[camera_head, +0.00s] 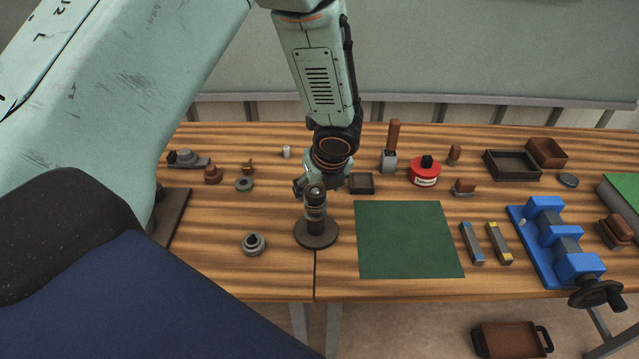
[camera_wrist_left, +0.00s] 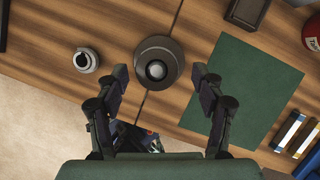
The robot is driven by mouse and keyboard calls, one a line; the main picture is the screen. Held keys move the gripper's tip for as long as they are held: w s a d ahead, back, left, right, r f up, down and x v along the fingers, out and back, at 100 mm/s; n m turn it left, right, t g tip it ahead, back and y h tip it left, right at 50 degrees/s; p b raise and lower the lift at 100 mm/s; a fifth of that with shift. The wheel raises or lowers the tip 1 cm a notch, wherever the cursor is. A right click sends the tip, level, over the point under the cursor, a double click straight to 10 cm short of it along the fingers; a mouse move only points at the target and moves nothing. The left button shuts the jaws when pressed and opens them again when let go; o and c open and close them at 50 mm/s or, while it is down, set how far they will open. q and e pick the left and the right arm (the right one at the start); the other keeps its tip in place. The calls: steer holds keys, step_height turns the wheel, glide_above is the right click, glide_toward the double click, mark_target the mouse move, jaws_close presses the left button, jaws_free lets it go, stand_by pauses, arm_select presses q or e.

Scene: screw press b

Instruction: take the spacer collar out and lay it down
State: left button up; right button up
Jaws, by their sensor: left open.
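My left gripper (camera_head: 312,188) is open above a dark round-based stand (camera_head: 317,238) with a short grey post. In the left wrist view the open fingers (camera_wrist_left: 158,75) are on either side of this stand (camera_wrist_left: 172,50), whose top shows a pale round end. I cannot tell whether the fingers touch it. I cannot tell for certain which part is the spacer collar. A grey ring (camera_head: 244,184) lies flat on the bench, and a grey ringed piece with a dark centre (camera_head: 253,245) sits left of the stand; it also shows in the wrist view (camera_wrist_left: 86,61). My right gripper is not in view.
A green mat (camera_head: 408,240) lies bare right of the stand. Two small bars (camera_head: 472,243) and a blue vise (camera_head: 548,208) with a black handwheel (camera_head: 597,293) lie further right. A red tin (camera_head: 424,172) and dark trays (camera_head: 511,164) stand behind.

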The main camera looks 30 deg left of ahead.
arm_select(q)
steer(key=shift+s+a, duration=0.15)
steer(key=shift+a, duration=0.15)
steer(key=shift+c, duration=0.9)
steer(key=shift+d, duration=0.25)
steer(key=c, duration=0.6)
steer(key=shift+a, duration=0.2)
steer(key=c, duration=0.4)
steer(key=o, duration=0.6)
steer(key=shift+c, duration=0.2)
steer(key=shift+d, duration=0.15)
steer(key=c, duration=0.7)
